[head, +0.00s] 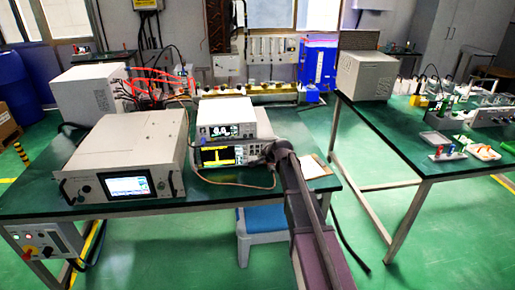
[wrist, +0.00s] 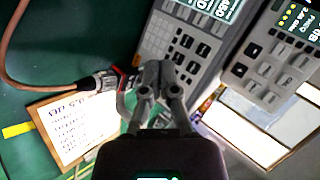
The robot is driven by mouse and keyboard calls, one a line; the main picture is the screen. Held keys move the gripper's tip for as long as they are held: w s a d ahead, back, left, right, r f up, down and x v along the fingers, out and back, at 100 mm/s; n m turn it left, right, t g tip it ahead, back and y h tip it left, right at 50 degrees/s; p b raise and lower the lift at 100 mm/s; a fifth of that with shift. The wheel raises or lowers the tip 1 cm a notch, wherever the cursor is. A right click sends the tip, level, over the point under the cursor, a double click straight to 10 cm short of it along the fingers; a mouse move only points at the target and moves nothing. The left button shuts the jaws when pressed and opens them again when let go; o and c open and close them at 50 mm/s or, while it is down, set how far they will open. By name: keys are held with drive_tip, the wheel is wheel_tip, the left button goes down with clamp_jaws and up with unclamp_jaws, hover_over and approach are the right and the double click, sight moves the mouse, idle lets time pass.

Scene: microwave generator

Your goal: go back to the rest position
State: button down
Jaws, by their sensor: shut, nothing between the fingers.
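My gripper (wrist: 157,70) is shut and empty in the wrist view, its fingertips together in front of the keypad of an instrument (wrist: 190,45). I cannot tell whether the tips touch the panel. In the head view my arm reaches up from the bottom, and its dark end (head: 272,150) covers the right side of the lower instrument (head: 222,156) with a yellow trace on its screen. A brown cable (wrist: 38,83) ends in a metal connector (wrist: 104,82) at the panel, left of my fingers.
A white instrument (head: 226,117) sits on top of the lower one. A large generator box (head: 125,148) with a lit screen stands to their left on the green table (head: 50,200). A clipboard (head: 315,168) lies right of my arm. A second table (head: 400,145) stands further right.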

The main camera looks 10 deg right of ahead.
idle(0.6)
drive_tip(key=s+d+r+n+g+h+p, duration=0.1)
drive_tip(key=s+n+g+h+p, duration=0.2)
drive_tip(key=s, duration=3.3)
drive_tip(key=n+g+p, duration=0.4)
drive_tip(key=n+g, duration=0.2)
drive_tip(key=n, duration=0.2)
drive_tip(key=shift+d+h+p, duration=0.3)
drive_tip(key=shift+d+h, duration=0.1)
